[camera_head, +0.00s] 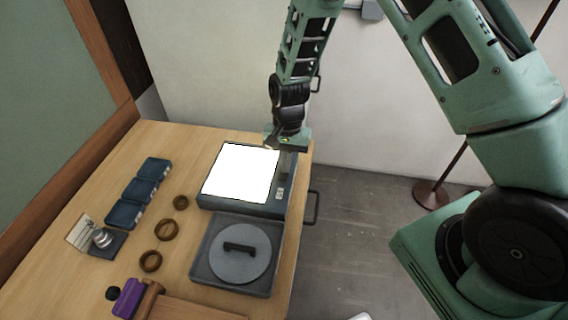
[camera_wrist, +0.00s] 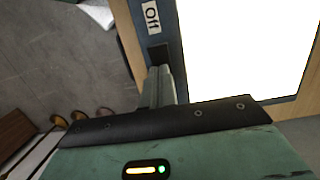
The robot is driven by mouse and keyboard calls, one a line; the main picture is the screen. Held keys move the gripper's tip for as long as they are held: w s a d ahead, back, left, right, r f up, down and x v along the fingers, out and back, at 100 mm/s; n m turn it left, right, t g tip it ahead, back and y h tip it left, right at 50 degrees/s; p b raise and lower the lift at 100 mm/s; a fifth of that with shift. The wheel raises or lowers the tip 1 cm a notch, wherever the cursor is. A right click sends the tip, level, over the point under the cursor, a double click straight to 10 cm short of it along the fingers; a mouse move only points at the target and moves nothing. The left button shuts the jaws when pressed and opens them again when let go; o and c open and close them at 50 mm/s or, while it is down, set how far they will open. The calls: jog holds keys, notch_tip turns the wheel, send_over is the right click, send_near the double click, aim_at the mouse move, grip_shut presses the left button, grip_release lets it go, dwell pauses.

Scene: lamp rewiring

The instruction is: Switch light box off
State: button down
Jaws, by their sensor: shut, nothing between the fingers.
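The light box (camera_head: 207,202) lies at the table's far right corner, and its white panel (camera_head: 241,171) glows brightly. The glowing panel also fills the right of the wrist view (camera_wrist: 245,45). A label reading "Off" (camera_wrist: 151,16) is on the box's dark frame, with a dark switch recess (camera_wrist: 158,54) just below it. My gripper (camera_wrist: 163,80) is shut and empty, with its fingers pointing down at the recess. I cannot tell whether the fingertips touch it. In the head view my gripper (camera_head: 288,158) is over the box's right edge, hiding part of that edge.
A dark tray with a round grey lid (camera_head: 240,254) sits in front of the light box. Several blue boxes (camera_head: 139,190), brown rings (camera_head: 167,229) and a purple item (camera_head: 129,298) lie to the left. The floor right of the table is open, with a lamp base (camera_head: 431,194) near the wall.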

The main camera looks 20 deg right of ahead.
jog(key=r+p, duration=0.1)
jog(key=r, duration=0.1)
jog(key=r+p, duration=0.2)
jog(key=shift+w+r, duration=0.2)
jog(key=shift+r, duration=0.15)
jog(key=shift+w+r+b, duration=0.1)
jog(key=shift+r+b, duration=0.15)
jog(key=shift+b, duration=0.5)
notch_tip(320, 180, up, 9)
jog(key=w+b, duration=0.1)
jog(key=b, duration=0.1)
jog(key=shift+d+f+b, duration=0.15)
jog(key=shift+d+b, duration=0.15)
jog(key=shift+d, duration=0.15)
jog(key=shift+f, duration=0.1)
jog(key=shift+s+a+r+b, duration=0.25)
jog(key=shift+s+a+b, duration=0.1)
jog(key=shift+b, duration=1.25)
jog(key=f+p, duration=0.1)
jog(key=f, duration=0.3)
jog(key=s+a+f+p, duration=0.1)
jog(key=f+p, duration=0.1)
jog(key=f, duration=0.3)
jog(key=s+f+p, duration=0.1)
jog(key=f, duration=0.3)
jog(key=shift+a+f+p, duration=0.15)
jog(key=shift+f+p, duration=0.2)
jog(key=shift+f, duration=0.05)
